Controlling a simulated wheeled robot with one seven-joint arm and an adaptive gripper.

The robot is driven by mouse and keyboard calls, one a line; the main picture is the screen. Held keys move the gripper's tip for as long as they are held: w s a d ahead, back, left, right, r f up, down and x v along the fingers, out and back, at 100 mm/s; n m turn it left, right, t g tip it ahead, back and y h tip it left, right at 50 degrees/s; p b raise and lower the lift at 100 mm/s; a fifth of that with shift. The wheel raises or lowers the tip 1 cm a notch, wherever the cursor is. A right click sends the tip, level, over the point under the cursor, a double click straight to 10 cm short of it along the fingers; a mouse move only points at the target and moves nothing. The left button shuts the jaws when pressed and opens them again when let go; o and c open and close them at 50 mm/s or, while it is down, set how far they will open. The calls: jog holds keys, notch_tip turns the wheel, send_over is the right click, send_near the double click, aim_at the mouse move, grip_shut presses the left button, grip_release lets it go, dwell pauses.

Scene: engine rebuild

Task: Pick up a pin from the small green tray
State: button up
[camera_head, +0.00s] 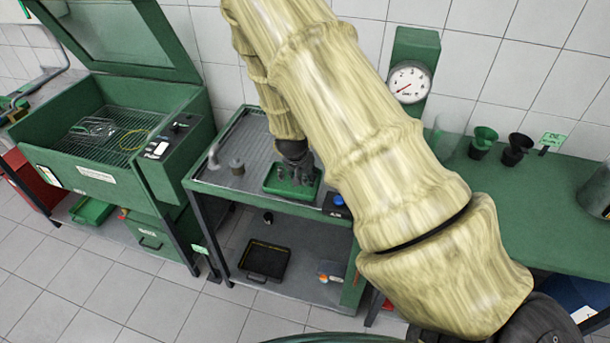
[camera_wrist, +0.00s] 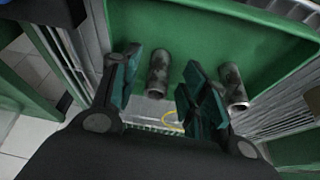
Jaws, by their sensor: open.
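The small green tray (camera_head: 276,189) sits on the top of a green cart, and its green surface fills much of the wrist view (camera_wrist: 200,25). My gripper (camera_head: 295,165) is over the tray, pointing down. In the wrist view its two teal fingers (camera_wrist: 162,90) are apart. One grey metal pin (camera_wrist: 158,72) shows between the fingers, with no clear contact. A second pin (camera_wrist: 232,87) shows just right of the right finger, partly hidden by it. In the head view my gripper hides part of the tray, and the pins are too small to tell apart from the fingers.
The cart (camera_head: 225,187) has a grey ribbed top with a small metal cylinder (camera_head: 237,167) left of the tray. A blue-topped item (camera_head: 338,201) is right of the tray. A green parts washer (camera_head: 95,155) stands left; a green bench (camera_head: 560,215) with a gauge (camera_head: 410,82) stands right.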

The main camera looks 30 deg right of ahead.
jog(key=shift+s+d+f, duration=0.1)
jog(key=shift+d+f, duration=0.15)
jog(key=shift+f, duration=0.1)
jog(key=shift+f, duration=0.1)
grip_shut()
